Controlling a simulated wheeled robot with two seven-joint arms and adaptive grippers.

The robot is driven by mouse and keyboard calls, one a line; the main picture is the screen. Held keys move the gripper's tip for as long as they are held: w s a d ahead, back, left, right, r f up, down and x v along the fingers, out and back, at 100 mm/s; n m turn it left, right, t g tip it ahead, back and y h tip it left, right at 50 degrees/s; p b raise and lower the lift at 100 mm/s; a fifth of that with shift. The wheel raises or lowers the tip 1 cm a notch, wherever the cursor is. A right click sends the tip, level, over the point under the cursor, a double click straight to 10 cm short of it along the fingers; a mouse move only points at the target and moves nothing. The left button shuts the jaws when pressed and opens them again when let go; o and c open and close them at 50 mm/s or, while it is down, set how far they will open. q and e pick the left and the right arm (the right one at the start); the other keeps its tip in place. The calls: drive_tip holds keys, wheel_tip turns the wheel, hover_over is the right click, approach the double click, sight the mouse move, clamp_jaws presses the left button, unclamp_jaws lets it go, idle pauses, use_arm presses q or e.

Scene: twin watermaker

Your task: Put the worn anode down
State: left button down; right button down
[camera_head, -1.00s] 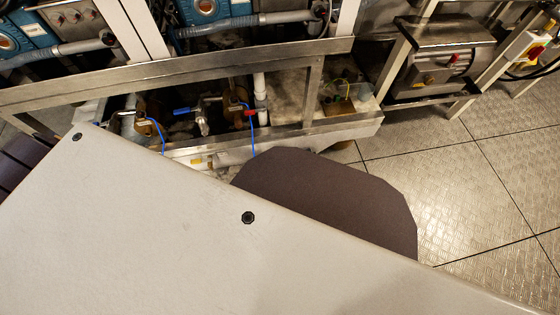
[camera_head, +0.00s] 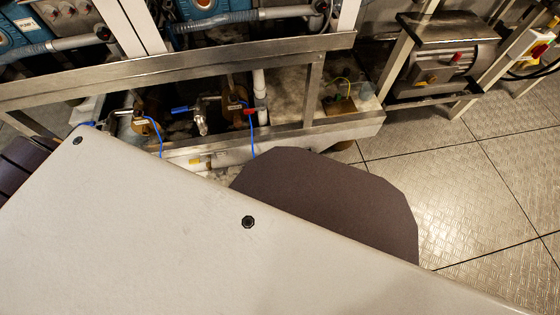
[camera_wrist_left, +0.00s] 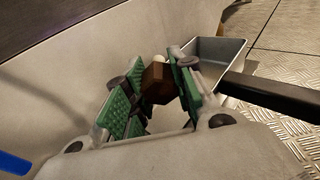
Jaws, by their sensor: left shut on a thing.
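The worn anode (camera_wrist_left: 156,83) is a small brown block in the left wrist view. My left gripper (camera_wrist_left: 160,92), with green ribbed pads, is shut on it and holds it between the two fingers. A grey open container (camera_wrist_left: 216,51) is just beyond the fingers, to the upper right of the anode. I cannot tell whether the anode is over its rim. My right gripper shows in neither view. The head view shows neither gripper nor the anode.
In the head view, a metal frame (camera_head: 180,68) with pipes and valves stands across the back. A motor (camera_head: 446,68) on a stand is at upper right. Patterned floor (camera_head: 490,200) is clear at right. A dark bar (camera_wrist_left: 272,97) is right of the fingers in the wrist view.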

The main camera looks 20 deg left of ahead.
use_arm(q)
drive_tip(key=shift+s+f, duration=0.15)
drive_tip(key=shift+f, duration=0.55)
drive_tip(key=c, duration=1.3)
unclamp_jaws()
drive_tip(key=shift+s+f, duration=0.1)
drive_tip(key=shift+o, duration=0.6)
drive_tip(key=shift+s+f, duration=0.1)
drive_tip(key=shift+d, duration=0.1)
drive_tip(key=shift+r, duration=0.4)
